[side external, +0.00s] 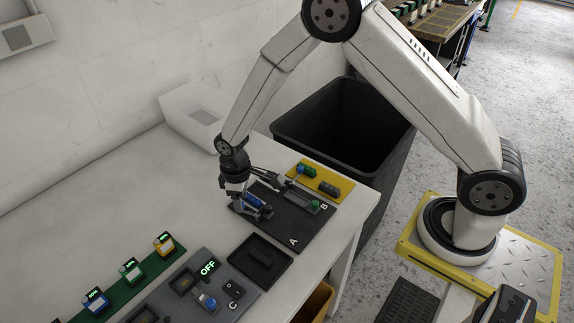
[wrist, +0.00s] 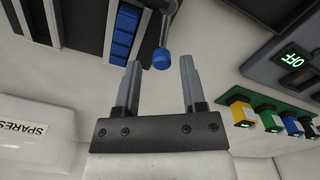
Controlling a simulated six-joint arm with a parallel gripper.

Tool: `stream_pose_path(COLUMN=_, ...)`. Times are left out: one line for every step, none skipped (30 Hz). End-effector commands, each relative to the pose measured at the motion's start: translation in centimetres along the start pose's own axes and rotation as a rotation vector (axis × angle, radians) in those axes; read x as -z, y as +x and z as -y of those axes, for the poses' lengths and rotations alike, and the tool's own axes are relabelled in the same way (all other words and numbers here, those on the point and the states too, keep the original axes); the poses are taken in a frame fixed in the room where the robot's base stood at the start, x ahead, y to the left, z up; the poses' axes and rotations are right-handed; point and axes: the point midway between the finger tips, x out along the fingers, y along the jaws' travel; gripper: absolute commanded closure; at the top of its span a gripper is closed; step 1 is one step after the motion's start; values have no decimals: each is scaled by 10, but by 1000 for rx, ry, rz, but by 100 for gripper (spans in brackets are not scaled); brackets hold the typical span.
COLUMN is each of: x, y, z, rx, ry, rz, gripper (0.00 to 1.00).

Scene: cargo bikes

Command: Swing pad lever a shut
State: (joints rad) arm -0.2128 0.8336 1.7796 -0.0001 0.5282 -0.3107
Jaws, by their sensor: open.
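My gripper (wrist: 160,65) is open, its two fingers apart. In the wrist view the blue round knob (wrist: 162,59) of a grey lever (wrist: 167,22) lies between the fingertips, with a gap to each finger. A blue ribbed pad (wrist: 124,32) in a dark holder is just left of the lever. In the side view my gripper (side external: 262,209) is low over the dark plate (side external: 300,232) marked A and B, at its A side. A blue piece (side external: 254,202) shows beside the fingers. The lever's knob cannot be made out clearly there, and the arm's end hides part of this spot.
A yellow plate (side external: 343,194) with green parts adjoins the B side. A black tray (side external: 284,258) and a panel showing OFF (side external: 207,268) are nearer the camera. Colored blocks (side external: 131,271) stand on a green strip. A black bin (side external: 350,125) stands behind the table. A white SPARES box (wrist: 35,135) is at lower left.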

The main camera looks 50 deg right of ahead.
Motion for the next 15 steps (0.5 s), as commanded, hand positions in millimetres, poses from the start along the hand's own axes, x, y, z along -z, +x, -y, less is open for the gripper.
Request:
stream_pose_path(x=0, y=-4, z=0, rx=0, ry=0, rz=-2, gripper=47)
stream_pose_path(x=0, y=-6, z=0, rx=0, ry=0, rz=-1, gripper=47)
stream_pose_path(x=0, y=-9, z=0, rx=0, ry=0, rz=-1, gripper=47)
stream_pose_path(x=0, y=-11, z=0, rx=0, ry=0, rz=-1, gripper=47)
stream_pose_path(x=0, y=-14, z=0, rx=0, ry=0, rz=-1, gripper=47)
stream_pose_path(x=0, y=-16, z=0, rx=-1, ry=0, rz=-2, gripper=47)
stream_pose_path(x=0, y=-18, z=0, rx=-1, ry=0, rz=-2, gripper=47)
stream_pose_path(x=0, y=-20, z=0, rx=0, ry=0, rz=-1, gripper=47)
stream_pose_path(x=0, y=-22, z=0, rx=0, ry=0, rz=-1, gripper=47)
stream_pose_path(x=0, y=-23, z=0, rx=0, ry=0, rz=-1, gripper=47)
stream_pose_path(x=0, y=-25, z=0, rx=0, ry=0, rz=-1, gripper=47)
stream_pose_path(x=0, y=-26, z=0, rx=0, ry=0, rz=0, gripper=47)
stream_pose_path(x=0, y=-26, z=0, rx=0, ry=0, rz=0, gripper=47)
stream_pose_path(x=0, y=-26, z=0, rx=0, ry=0, rz=0, gripper=47)
stream_pose_path(x=0, y=-27, z=0, rx=0, ry=0, rz=0, gripper=47)
